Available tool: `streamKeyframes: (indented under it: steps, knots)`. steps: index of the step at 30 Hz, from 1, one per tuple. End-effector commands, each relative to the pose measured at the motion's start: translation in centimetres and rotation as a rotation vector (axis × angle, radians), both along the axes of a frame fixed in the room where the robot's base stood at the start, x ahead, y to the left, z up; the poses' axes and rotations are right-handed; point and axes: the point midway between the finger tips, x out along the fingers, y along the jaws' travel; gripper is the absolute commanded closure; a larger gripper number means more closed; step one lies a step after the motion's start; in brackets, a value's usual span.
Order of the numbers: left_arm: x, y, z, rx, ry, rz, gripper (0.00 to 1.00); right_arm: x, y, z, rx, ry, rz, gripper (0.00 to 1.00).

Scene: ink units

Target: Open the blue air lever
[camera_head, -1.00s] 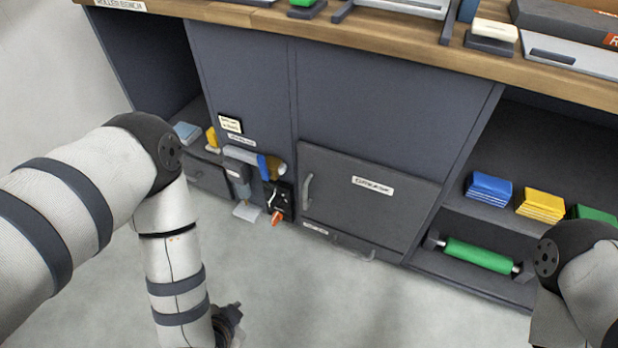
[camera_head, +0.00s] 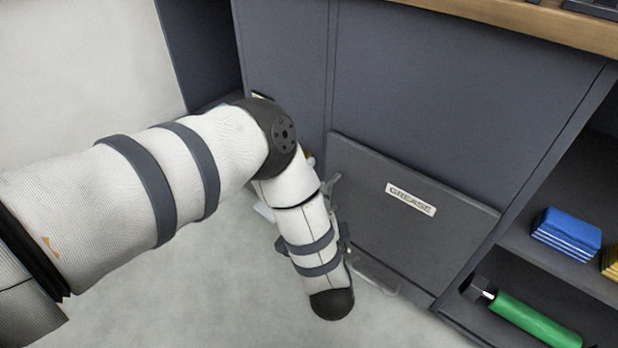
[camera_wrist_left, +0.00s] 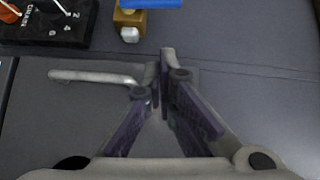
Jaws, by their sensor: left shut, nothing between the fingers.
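The blue lever (camera_wrist_left: 150,3) shows in the left wrist view at the top edge, partly cut off. It sits over a brass valve body (camera_wrist_left: 130,20) with a pale end. My left gripper (camera_wrist_left: 160,68) is shut and empty, its fingertips pointing up the picture, below the valve. The fingertips overlap the end of a pale bar handle (camera_wrist_left: 95,77); I cannot tell whether they touch it. In the head view my left arm hides the lever and most of the gripper. My right gripper is not in view.
A black switch box (camera_wrist_left: 60,22) with toggles lies left of the valve. A grey door labelled GREASE (camera_head: 365,180) is right of my left arm in the head view. An open shelf holds a blue stack (camera_head: 567,233) and a green roller (camera_head: 535,322). Floor is clear at left.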

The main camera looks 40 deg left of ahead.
Motion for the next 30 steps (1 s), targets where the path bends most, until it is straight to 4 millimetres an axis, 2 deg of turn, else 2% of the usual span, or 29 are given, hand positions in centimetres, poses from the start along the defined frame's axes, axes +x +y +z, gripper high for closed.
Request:
streamKeyframes:
  steps: [12,15,19,30]
  knots:
    - [6.7,5.9,-1.0,0.002,0.001,0.002,1.0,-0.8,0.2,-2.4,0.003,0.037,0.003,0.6]
    - [6.6,7.7,-1.0,0.001,0.004,0.003,1.0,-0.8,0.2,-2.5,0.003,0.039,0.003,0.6]
    - [6.8,9.0,-1.0,0.001,0.002,0.001,1.0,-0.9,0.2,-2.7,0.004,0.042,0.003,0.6]
    - [6.8,9.5,-1.0,0.0,0.001,-0.002,1.0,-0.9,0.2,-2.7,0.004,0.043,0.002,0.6]
